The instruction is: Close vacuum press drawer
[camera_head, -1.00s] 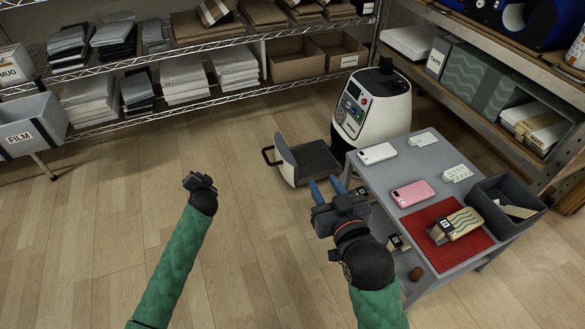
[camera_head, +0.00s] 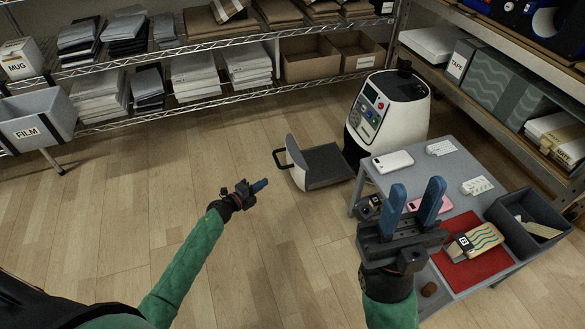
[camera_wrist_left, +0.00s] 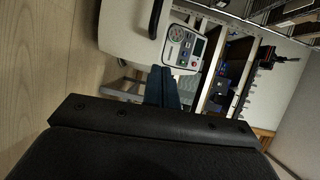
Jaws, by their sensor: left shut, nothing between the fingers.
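The vacuum press (camera_head: 388,110) is a white machine with a dark top and a control panel, standing behind the grey table. Its drawer (camera_head: 325,165) is pulled out to the left, with a dark tray, a white front and a black handle (camera_head: 280,160). My left gripper (camera_head: 260,186) is shut and empty, a little in front and left of the drawer, apart from it. In the left wrist view its blue fingers (camera_wrist_left: 162,88) are together, with the press panel (camera_wrist_left: 184,48) beyond them. My right gripper (camera_head: 413,208) is open and empty, raised over the table's left part.
The grey table (camera_head: 470,150) holds phones, white key-like pieces, a red mat (camera_head: 480,262) with a patterned case, and a dark bin (camera_head: 530,220). Shelves (camera_head: 190,50) run along the back and right. The wooden floor left of the drawer is clear.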

